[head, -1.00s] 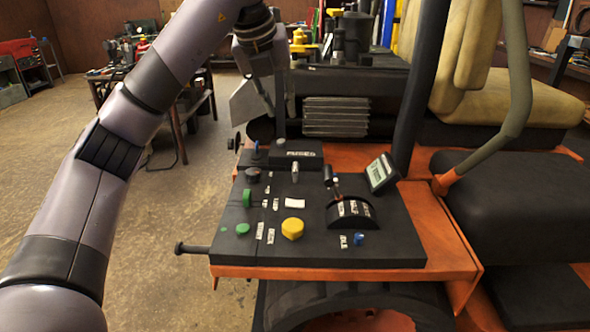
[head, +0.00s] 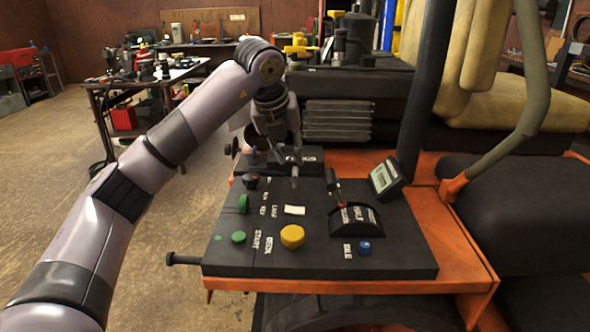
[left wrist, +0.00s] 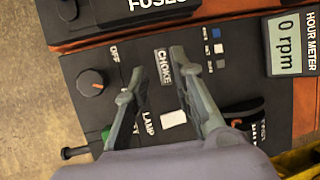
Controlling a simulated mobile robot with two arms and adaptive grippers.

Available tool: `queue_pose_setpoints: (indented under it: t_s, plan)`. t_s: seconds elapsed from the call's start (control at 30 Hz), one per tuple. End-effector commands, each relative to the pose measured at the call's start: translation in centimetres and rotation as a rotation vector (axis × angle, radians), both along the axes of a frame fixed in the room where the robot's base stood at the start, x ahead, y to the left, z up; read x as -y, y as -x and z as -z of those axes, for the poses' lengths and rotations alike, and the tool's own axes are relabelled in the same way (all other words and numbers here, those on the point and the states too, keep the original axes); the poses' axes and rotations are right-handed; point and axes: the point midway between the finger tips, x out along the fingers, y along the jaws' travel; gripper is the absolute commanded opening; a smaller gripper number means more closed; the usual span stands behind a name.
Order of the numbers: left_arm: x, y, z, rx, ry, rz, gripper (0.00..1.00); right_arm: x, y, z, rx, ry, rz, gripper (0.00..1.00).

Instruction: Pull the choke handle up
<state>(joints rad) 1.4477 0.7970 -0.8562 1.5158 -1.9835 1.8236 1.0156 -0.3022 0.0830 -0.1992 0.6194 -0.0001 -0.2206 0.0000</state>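The grey plate lettered CHOKE (left wrist: 165,68), which looks like the top of the choke handle, shows in the left wrist view on the black control panel (left wrist: 75,60). My left gripper (left wrist: 158,62) is open, with one finger on each side of this plate. In that view nothing is held and no contact can be made out. In the head view my left gripper (head: 287,165) is over the back part of the panel (head: 335,262), pointing down, and it mostly hides the handle. My right gripper is not in view.
A black lever (head: 331,184) and the hour meter (head: 385,177), reading 0 rpm, stand to the right of the gripper. A yellow knob (head: 292,236) and a green button (head: 238,237) are nearer the front. A dark rotary knob (left wrist: 90,83) sits left of the fingers.

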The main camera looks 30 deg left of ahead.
Motion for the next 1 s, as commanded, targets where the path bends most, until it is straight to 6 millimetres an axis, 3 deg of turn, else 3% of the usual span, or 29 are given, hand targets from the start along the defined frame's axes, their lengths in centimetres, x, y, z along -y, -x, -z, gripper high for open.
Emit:
queue_pose_setpoints:
  t_s: [0.2,0.4,0.77,1.0]
  plan:
    - [0.0,-1.7,3.9,-0.003,0.0,0.002,0.23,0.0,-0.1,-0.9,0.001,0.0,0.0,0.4]
    - [0.0,-2.8,6.0,-0.001,0.0,0.001,0.23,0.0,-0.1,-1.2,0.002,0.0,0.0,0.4]
    - [0.0,-3.0,6.6,0.0,0.0,0.001,0.23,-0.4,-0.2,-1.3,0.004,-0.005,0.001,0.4]
    - [0.0,-3.0,6.5,0.0,0.0,0.001,0.08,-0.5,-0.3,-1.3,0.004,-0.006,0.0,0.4]
